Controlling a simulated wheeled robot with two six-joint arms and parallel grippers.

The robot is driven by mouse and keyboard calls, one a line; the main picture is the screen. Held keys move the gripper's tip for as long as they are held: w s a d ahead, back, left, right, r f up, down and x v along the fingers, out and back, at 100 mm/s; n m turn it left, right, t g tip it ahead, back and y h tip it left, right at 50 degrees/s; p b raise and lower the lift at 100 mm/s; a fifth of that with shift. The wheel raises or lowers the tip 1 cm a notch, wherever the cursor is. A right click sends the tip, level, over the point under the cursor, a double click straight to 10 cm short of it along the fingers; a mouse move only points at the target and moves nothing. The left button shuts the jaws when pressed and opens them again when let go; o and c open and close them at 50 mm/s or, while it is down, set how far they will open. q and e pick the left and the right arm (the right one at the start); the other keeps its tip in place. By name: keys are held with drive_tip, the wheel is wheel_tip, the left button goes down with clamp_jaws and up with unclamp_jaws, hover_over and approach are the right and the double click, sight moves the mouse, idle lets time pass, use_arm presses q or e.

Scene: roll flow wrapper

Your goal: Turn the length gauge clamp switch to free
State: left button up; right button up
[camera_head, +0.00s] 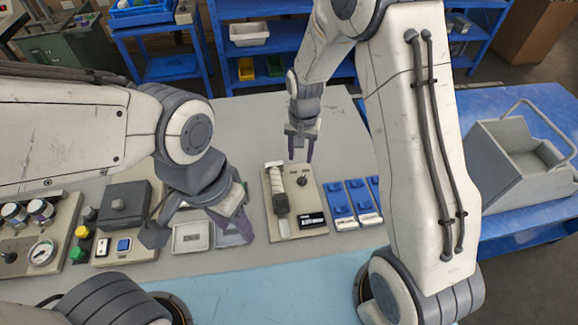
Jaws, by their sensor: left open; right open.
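A beige plate (310,218) at the table's middle appears to be the length gauge. It carries a white and dark slide-like part (279,194) along its left side. A small black knob (302,182), perhaps the clamp switch, sits at its upper right; its setting is too small to read. A black and white label or display (312,221) is at the near end. My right gripper (300,157) is open and empty, pointing down just beyond the plate's far edge. My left gripper (236,229) is open, left of the plate, over small pale trays.
Pale trays (190,237) lie left of the gauge. Panels with a gauge dial (42,252), a green button (77,253) and a dark box (125,204) stand further left. Blue blocks (338,199) stand close on the right, partly behind my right arm. A grey bin (512,165) is at far right.

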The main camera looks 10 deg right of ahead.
sight(302, 178)
use_arm(q)
drive_tip(key=r+p, duration=0.2)
drive_tip(key=r, duration=0.1)
drive_tip(key=shift+a+p, duration=0.35)
drive_tip(key=shift+p, duration=0.05)
use_arm(e)
drive_tip(key=shift+m, duration=0.6)
drive_tip(key=f, duration=0.4)
drive_tip(key=w+d+f, duration=0.1)
drive_tip(key=f, duration=0.4)
drive_tip(key=w+f, duration=0.1)
drive_tip(key=f, duration=0.3)
drive_tip(key=shift+w+d+f, duration=0.1)
drive_tip(key=shift+d+f, duration=0.15)
clamp_jaws()
drive_tip(key=shift+a, duration=0.15)
